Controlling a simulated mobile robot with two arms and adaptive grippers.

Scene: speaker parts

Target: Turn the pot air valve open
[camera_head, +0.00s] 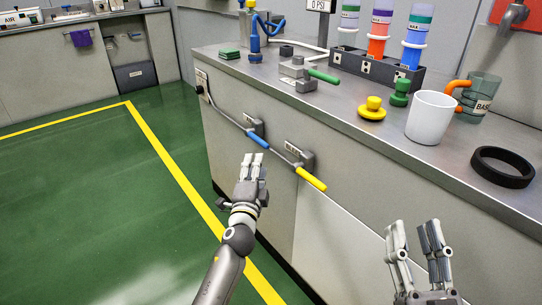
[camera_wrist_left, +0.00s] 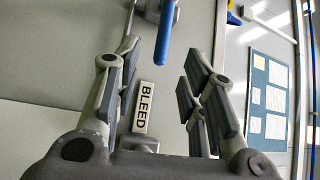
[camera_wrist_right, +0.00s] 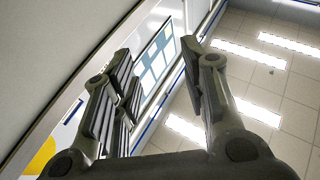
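A blue-handled valve (camera_head: 258,140) and a yellow-handled valve (camera_head: 311,179) are mounted on the cabinet front, joined by a thin pipe. Their labels are too small to read in the head view, so I cannot tell which is the pot air valve. My left gripper (camera_head: 254,160) is in front of the cabinet, below the blue handle. In the left wrist view, my left gripper (camera_wrist_left: 165,85) is open and empty; a blue handle (camera_wrist_left: 167,30) and a BLEED label (camera_wrist_left: 143,105) show between the fingers. My right gripper (camera_head: 416,228) is open and empty; its fingers also show in the right wrist view (camera_wrist_right: 158,75).
On the steel counter (camera_head: 315,110) stand a green-handled grey fitting (camera_head: 300,72), a yellow knob (camera_head: 372,108), a green knob (camera_head: 400,92), a white cup (camera_head: 431,117), a glass mug (camera_head: 482,97) and a black ring (camera_head: 502,166). The green floor (camera_head: 90,200) to the left is clear.

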